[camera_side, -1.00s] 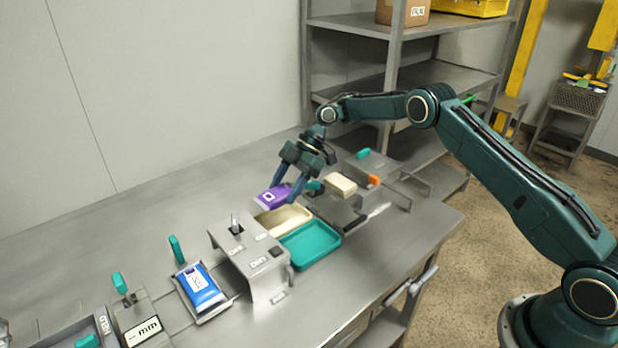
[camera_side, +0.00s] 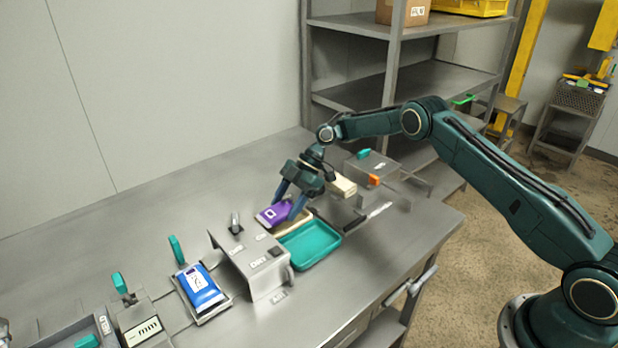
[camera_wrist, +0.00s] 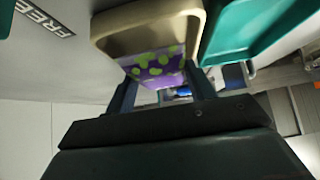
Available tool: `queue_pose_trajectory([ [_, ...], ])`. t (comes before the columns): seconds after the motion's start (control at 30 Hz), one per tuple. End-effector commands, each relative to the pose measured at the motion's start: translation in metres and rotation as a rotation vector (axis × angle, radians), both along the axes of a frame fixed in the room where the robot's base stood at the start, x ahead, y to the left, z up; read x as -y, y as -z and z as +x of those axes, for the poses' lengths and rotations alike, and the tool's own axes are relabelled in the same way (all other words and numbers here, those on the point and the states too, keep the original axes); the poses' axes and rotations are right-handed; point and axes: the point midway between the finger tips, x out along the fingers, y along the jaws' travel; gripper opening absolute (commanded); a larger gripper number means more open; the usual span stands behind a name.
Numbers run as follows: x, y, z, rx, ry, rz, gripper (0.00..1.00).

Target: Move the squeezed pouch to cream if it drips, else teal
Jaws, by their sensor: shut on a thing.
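My gripper (camera_side: 286,206) is shut on a purple pouch (camera_side: 270,214) with a white label. The pouch is held at the cream tray (camera_side: 302,218) and covers much of it in the side view; I cannot tell whether it touches the tray. In the wrist view the pouch (camera_wrist: 152,76) shows green spots and sits between the fingers, overlapping the cream tray's near side (camera_wrist: 112,30). The teal tray (camera_side: 312,246) is empty beside the cream one, towards the table's front. No drip can be made out.
A grey metal stand with a "DRY" label (camera_side: 262,264) stands left of the trays. A blue pouch (camera_side: 201,287) lies on a plate farther left. A grey box with teal and orange parts (camera_side: 372,166) stands to the right. The table behind is clear.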

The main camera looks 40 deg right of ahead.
Motion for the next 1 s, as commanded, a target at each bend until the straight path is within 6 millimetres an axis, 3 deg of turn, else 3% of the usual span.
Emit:
queue_pose_trajectory([
  [0.47,-0.0001,0.0069,0.0004,0.002,-0.001,0.000,0.26],
  [0.5,0.0000,0.0071,0.0002,0.001,0.000,0.000,0.62],
  [0.57,0.0000,0.0071,0.0002,0.001,0.000,0.000,0.74],
  [1.0,0.0001,0.0000,0.0003,0.001,0.001,-0.001,0.76],
])
